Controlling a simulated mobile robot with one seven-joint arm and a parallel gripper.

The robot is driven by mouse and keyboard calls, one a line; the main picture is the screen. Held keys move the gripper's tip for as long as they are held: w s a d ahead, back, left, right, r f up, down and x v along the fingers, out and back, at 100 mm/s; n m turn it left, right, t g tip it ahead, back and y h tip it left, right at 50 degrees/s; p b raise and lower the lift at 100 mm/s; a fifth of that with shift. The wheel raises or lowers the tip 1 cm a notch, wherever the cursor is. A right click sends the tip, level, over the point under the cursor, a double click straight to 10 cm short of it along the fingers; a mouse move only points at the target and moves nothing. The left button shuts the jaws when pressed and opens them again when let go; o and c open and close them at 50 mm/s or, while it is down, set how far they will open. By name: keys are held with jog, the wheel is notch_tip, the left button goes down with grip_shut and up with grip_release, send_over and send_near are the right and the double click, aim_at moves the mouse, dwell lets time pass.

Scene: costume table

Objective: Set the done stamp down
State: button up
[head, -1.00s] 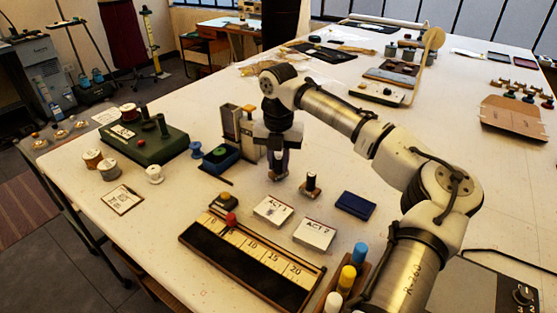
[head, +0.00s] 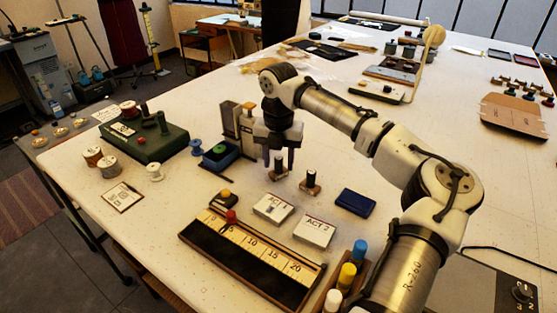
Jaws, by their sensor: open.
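The fingers look clear of the handle. A second, similar stamp (head: 310,184) stands upright just to the right.
A grey and tan upright holder (head: 240,130) and a blue box (head: 221,155) stand close on the left. ACT 1 (head: 273,207) and ACT 2 (head: 314,231) cards lie in front. A dark blue pad (head: 355,203) lies right. Table behind the pad is clear.

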aim_at(279, 158)
notch_tip(279, 158, up, 12)
jog(key=b, duration=0.1)
jog(key=shift+s+f, duration=0.1)
jog(key=shift+f, duration=0.05)
dwell(0.4)
